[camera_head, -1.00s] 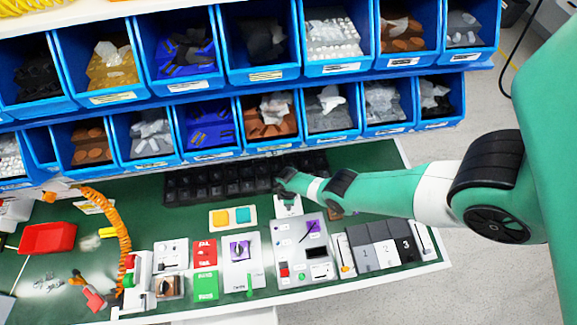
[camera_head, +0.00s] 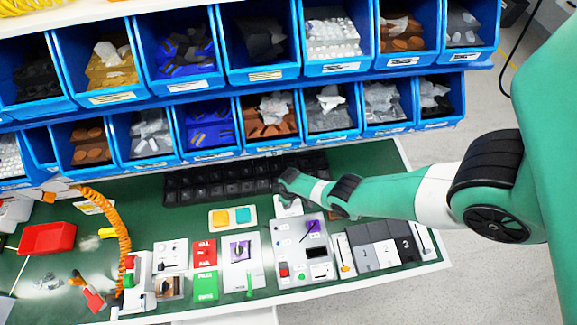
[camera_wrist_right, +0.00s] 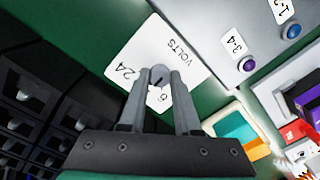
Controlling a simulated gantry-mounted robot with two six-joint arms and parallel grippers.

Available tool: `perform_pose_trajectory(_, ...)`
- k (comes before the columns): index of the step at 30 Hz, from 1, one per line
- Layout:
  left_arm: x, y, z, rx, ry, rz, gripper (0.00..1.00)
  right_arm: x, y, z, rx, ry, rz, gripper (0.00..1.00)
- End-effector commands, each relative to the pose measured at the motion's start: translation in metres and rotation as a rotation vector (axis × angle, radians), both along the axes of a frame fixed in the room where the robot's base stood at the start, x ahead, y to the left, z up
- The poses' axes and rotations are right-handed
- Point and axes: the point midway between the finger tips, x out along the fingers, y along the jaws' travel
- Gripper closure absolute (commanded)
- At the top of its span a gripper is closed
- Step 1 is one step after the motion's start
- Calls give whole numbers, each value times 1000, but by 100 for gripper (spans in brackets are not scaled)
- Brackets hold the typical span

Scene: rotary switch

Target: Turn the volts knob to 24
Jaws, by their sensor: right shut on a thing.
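The volts knob (camera_wrist_right: 160,75) is a small grey round knob on a white plate (camera_wrist_right: 190,47) marked "VOLTS", "24" and another number partly beside the fingers. The "24" lies to the left of the knob in the right wrist view. My right gripper (camera_wrist_right: 158,80) has its two fingers closed on the knob, one on each side. A short dark mark shows on the knob, but its exact heading is hard to tell. In the head view my right gripper (camera_head: 285,186) covers the knob, and part of the white plate (camera_head: 288,211) shows below it. My left gripper is not in view.
A grey control panel (camera_head: 301,254) with switches stands just in front of the plate. Yellow and teal buttons (camera_head: 232,217) are nearby. Blue bins (camera_head: 290,148) rise close behind.

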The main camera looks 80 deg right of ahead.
Motion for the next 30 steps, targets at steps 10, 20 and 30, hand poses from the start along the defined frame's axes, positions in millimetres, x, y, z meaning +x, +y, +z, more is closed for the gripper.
perform_pose_trajectory(10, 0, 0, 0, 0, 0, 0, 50, 0, 0, 0, -1, -1, -325, 100)
perform_pose_trajectory(20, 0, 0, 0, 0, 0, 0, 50, -1, 1, 0, -2, -1, -633, 100)
perform_pose_trajectory(30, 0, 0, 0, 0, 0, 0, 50, -1, 1, -1, -1, 0, -875, 100)
